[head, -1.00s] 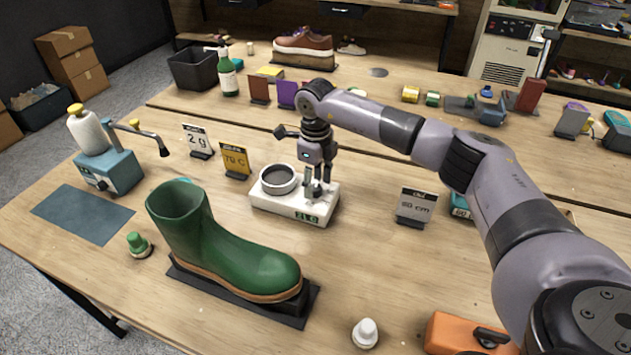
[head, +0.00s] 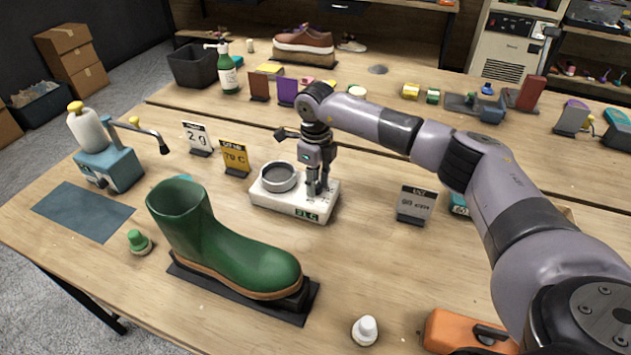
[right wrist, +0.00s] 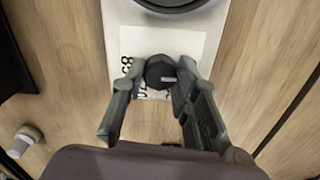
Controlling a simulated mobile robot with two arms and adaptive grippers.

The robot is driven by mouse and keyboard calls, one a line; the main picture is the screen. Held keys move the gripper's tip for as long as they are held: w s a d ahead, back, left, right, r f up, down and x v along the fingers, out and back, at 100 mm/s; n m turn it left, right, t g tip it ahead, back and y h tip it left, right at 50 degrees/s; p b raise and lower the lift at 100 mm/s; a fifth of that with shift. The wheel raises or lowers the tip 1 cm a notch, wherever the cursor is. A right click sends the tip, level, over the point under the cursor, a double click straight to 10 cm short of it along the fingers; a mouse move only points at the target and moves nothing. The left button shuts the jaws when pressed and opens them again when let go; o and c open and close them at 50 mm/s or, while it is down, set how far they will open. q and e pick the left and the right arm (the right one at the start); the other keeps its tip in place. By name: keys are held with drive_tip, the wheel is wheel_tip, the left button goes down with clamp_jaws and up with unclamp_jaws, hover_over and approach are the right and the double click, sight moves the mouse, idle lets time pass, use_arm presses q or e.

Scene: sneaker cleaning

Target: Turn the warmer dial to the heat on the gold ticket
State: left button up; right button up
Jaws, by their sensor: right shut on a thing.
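The warmer (head: 290,207) is a white box with a round grey cup on its left part and a small green display on its front. Its dark round dial (right wrist: 160,72), with a pale pointer mark, shows in the right wrist view. My right gripper (head: 318,190) reaches down onto the warmer's right part. Its fingers (right wrist: 158,80) are shut around the dial, one on each side. The gold ticket (head: 235,157) stands behind the warmer to the left and seems to read 70 C. The display's reading is too small to be sure of. My left gripper is out of view.
A green boot (head: 220,245) on a black stand is in front of the warmer. A white 2 g card (head: 197,139) stands beside the gold ticket, and another card (head: 415,204) stands to the right. A white bottle (head: 364,331) and an orange case (head: 468,333) are at the front.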

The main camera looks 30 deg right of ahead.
clamp_jaws()
drive_tip(key=shift+m, duration=0.3)
drive_tip(key=m, duration=0.4)
drive_tip(key=shift+m, duration=0.3)
drive_tip(key=m, duration=0.6)
drive_tip(key=m+p, duration=0.1)
drive_tip(key=m, duration=0.5)
drive_tip(key=shift+r+m, duration=0.1)
drive_tip(key=shift+m, duration=0.2)
drive_tip(key=m+p, duration=0.1)
drive_tip(key=m, duration=0.4)
drive_tip(key=shift+w+m+p, duration=0.1)
drive_tip(key=shift+m+p, duration=0.3)
